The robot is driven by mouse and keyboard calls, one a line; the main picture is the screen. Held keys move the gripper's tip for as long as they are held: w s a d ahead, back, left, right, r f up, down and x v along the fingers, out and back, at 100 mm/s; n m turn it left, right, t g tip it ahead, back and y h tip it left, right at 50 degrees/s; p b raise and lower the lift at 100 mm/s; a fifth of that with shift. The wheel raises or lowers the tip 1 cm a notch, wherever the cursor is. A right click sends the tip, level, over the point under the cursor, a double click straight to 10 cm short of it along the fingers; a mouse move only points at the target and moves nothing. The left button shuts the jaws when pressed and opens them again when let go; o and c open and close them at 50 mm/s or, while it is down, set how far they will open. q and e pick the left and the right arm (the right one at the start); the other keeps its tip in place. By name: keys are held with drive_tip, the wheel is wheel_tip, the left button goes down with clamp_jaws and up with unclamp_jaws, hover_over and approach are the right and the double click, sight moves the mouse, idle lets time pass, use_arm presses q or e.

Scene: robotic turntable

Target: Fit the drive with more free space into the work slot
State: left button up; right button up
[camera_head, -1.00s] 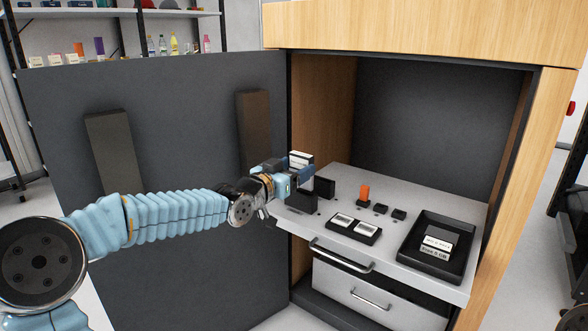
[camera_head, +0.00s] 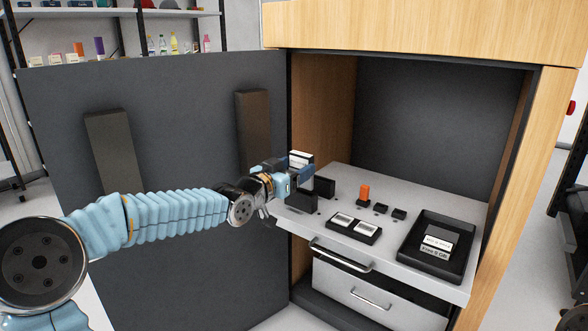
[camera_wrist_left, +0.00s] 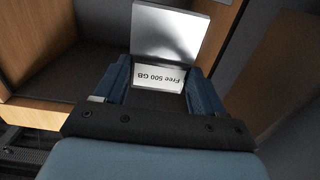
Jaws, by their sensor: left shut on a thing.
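My left gripper (camera_head: 300,170) is shut on a drive (camera_head: 301,157) and holds it above the back left of the grey shelf board. In the left wrist view, the drive (camera_wrist_left: 168,35) stands between the fingers, with a silver face and a white label that reads "Free 500 GB" upside down. A second drive (camera_head: 437,238) lies in a black tray (camera_head: 407,250) at the right; its label starts with "Free" but the number is too small to read surely. Two dark upright blocks (camera_head: 324,187) stand just below my gripper, partly hidden by it; I cannot tell whether they form the work slot.
An orange piece (camera_head: 365,192) stands in a small black holder, with small black blocks (camera_head: 399,213) beside it. A black holder with two white-topped pieces (camera_head: 341,220) lies at the front. The cabinet's wooden side wall (camera_head: 325,110) and open dark door (camera_head: 190,130) flank my left arm.

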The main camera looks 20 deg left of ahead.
use_arm(q)
drive_tip(key=shift+f+b, duration=2.65)
drive_tip(key=shift+f, duration=0.35)
drive_tip(key=o, duration=1.2)
drive_tip(key=p+v, duration=0.3)
drive_tip(key=v, duration=1)
drive_tip(key=shift+s, duration=0.4)
